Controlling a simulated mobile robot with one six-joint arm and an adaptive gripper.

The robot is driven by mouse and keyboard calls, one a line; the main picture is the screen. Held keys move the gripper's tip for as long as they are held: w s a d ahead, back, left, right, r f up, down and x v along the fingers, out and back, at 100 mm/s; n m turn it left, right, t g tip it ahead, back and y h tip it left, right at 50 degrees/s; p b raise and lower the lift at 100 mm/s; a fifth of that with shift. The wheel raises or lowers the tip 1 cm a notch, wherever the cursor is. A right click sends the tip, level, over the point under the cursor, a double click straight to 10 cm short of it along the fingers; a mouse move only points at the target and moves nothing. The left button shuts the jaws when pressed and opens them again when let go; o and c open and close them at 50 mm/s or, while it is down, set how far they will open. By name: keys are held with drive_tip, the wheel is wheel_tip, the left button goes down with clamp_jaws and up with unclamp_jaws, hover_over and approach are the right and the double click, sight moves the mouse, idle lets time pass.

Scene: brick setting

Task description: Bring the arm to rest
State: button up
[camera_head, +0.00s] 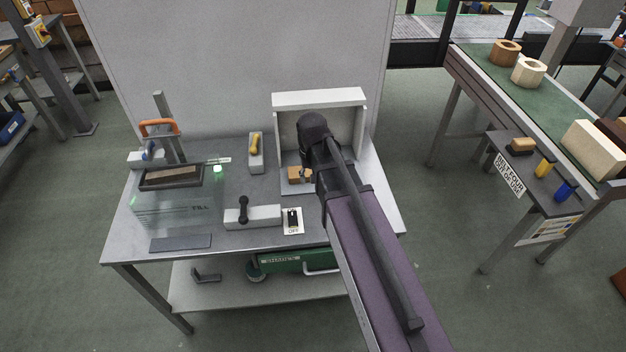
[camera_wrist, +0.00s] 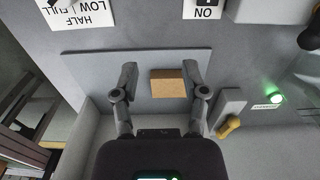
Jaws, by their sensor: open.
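My arm (camera_head: 375,255) reaches from the lower right over the grey workbench (camera_head: 190,236). My gripper (camera_wrist: 158,75) is open, with its two fingers apart. It hangs at the open-fronted white housing (camera_head: 318,98) at the back right of the bench. A small tan block (camera_wrist: 168,83) sits on a grey plate (camera_wrist: 75,75) and shows between the fingers, nearer the right one. The block also shows in the head view (camera_head: 294,174), beside the dark wrist. Whether a finger touches it I cannot tell.
A clear box-like fixture (camera_head: 175,207) with an orange handle (camera_head: 160,128) stands at the bench's left. A yellow-handled lever (camera_head: 256,150), a black-knobbed lever (camera_head: 243,210) and a switch (camera_head: 293,220) stand near the middle. A conveyor (camera_head: 500,75) runs at right, across open floor.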

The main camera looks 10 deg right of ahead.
drive_tip(key=shift+s, duration=0.1)
idle(0.3)
drive_tip(key=s+d, duration=0.6)
drive_tip(key=s, duration=0.4)
drive_tip(key=shift+w, duration=0.1)
idle(1.2)
